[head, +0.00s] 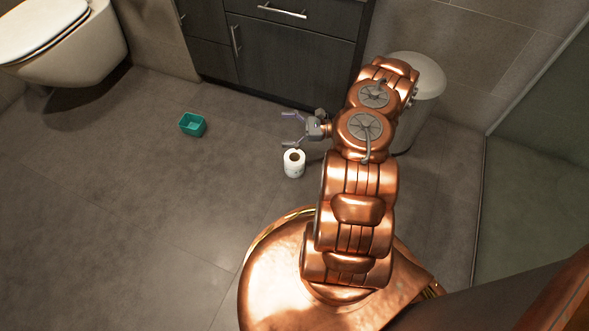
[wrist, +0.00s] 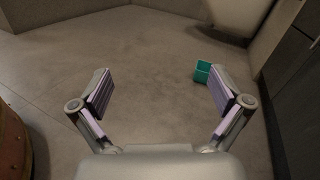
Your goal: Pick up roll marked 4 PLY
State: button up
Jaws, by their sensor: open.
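A white paper roll (head: 294,164) stands upright on the grey tiled floor in the head view, near the front of my base. Some faint marking shows on its side, too small to read. My gripper (head: 286,130) is open and empty, and in the head view it shows just above the roll, with its fingers pointing left. In the wrist view my gripper (wrist: 160,98) has its two fingers spread wide with only bare floor between them. The roll does not show in the wrist view.
A dark cabinet (head: 290,50) stands behind, a toilet (head: 75,45) at upper left, a pale bin (head: 428,80) behind my arm.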

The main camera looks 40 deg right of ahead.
aim_at(300, 160)
jog(key=s+d+f+m+t+h+b, duration=0.1)
jog(key=s+d+f+m+b, duration=0.1)
jog(key=f, duration=0.4)
jog(key=s+d+f+m+t+h+b, duration=0.2)
jog(key=d+f, duration=0.1)
jog(key=f, duration=0.4)
jog(key=s+d+f+m+t+h+b, duration=0.1)
jog(key=s+d+f+m+b, duration=0.1)
jog(key=f, duration=0.5)
jog(key=shift+s+d+f+t+h, duration=0.15)
jog(key=shift+s+d+t+h, duration=0.2)
jog(key=shift+s, duration=0.2)
jog(key=shift+b+x, duration=0.5)
jog(key=shift+x, duration=0.65)
jog(key=shift+w+a+f+b, duration=0.15)
jog(key=shift+w+a+b, duration=0.2)
jog(key=shift+w+b, duration=0.15)
jog(key=b+x, duration=0.2)
jog(key=x, duration=0.1)
jog(key=shift+f, duration=0.1)
jog(key=shift+w+a, duration=0.3)
jog(key=shift+w, duration=0.25)
jog(key=c, duration=1)
